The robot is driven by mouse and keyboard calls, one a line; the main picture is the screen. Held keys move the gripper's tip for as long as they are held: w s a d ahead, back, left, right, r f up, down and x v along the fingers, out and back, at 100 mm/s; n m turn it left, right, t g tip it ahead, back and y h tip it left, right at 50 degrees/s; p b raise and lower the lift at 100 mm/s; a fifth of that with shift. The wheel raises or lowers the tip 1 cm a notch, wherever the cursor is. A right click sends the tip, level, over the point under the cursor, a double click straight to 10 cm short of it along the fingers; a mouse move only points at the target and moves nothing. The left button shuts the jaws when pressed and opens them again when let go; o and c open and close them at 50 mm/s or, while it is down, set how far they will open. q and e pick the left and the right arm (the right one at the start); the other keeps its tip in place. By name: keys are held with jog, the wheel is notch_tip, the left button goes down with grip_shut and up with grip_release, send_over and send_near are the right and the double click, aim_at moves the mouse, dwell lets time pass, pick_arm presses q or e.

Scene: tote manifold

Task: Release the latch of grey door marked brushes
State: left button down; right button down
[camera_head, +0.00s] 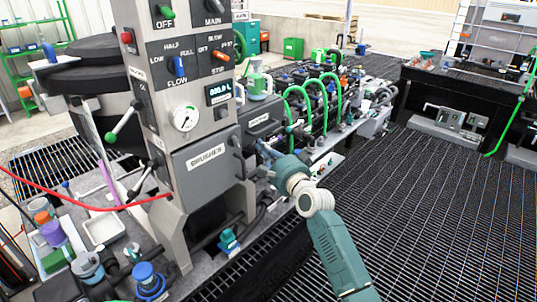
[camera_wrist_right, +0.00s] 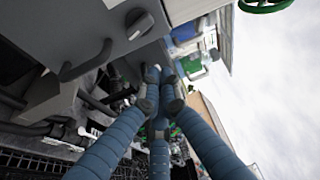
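The grey door marked BRUSHES (camera_head: 205,160) is on the lower front of the grey column and looks closed. A dark curved handle (camera_head: 239,150) is at its right edge; I cannot tell whether this is the latch. In the right wrist view a dark knob (camera_wrist_right: 140,26) and a dark bar handle (camera_wrist_right: 86,62) sit on a grey panel. My right gripper (camera_wrist_right: 160,78) has its blue fingers drawn together, with nothing visible between the tips. In the head view its arm comes from the lower right; the fingertips are hard to make out right of the door. My left gripper is not in view.
Above the door are a gauge (camera_head: 184,117), a display (camera_head: 218,93) and several switches. A second grey box (camera_head: 262,125) and green hoses (camera_head: 300,105) are to the right. A red cable (camera_head: 90,205) crosses at left. The grated floor (camera_head: 430,210) at right is clear.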

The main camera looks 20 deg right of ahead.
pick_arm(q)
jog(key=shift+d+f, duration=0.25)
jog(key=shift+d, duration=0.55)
pick_arm(e)
jog(key=s, duration=0.3)
jog(key=shift+d+f, duration=0.25)
jog(key=shift+d, duration=0.15)
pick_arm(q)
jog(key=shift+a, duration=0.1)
pick_arm(e)
jog(key=shift+f, duration=0.1)
